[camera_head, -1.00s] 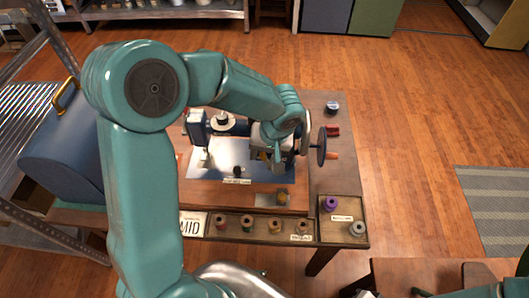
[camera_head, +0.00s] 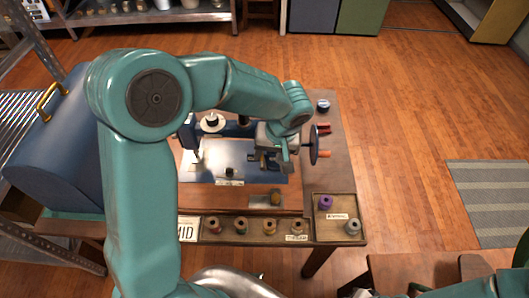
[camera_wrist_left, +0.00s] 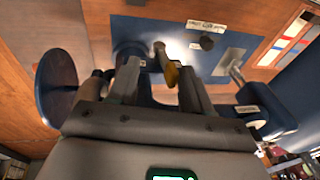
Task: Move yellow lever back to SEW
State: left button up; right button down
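The blue sewing machine (camera_head: 246,127) stands on the wooden table, partly hidden by my left arm. In the left wrist view the yellow lever (camera_wrist_left: 171,74) sticks out from the machine between the two fingers of my left gripper (camera_wrist_left: 158,84). The fingers are apart, with a gap showing beside the lever. In the head view my left gripper (camera_head: 270,160) is over the right part of the machine, beside the dark handwheel (camera_head: 314,145); the lever is hardly visible there. A small label (camera_wrist_left: 247,108) is on the machine, its text unreadable. My right gripper does not show.
A tray (camera_head: 340,240) with thread spools and small labels lies along the table's front edge. A blue case with a yellow handle (camera_head: 53,100) stands at the left.

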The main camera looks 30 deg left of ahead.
pick_arm(q)
jog(key=shift+w+d+f+b, duration=0.15)
jog(key=shift+w+d+b, duration=0.15)
jog(key=shift+d, duration=0.2)
jog(key=shift+w+d+f+b, duration=0.15)
jog(key=shift+w+d+b, duration=0.05)
jog(key=shift+d+b, duration=0.2)
jog(key=shift+r, duration=0.1)
jog(key=shift+a+r, duration=0.3)
jog(key=shift+a, duration=0.05)
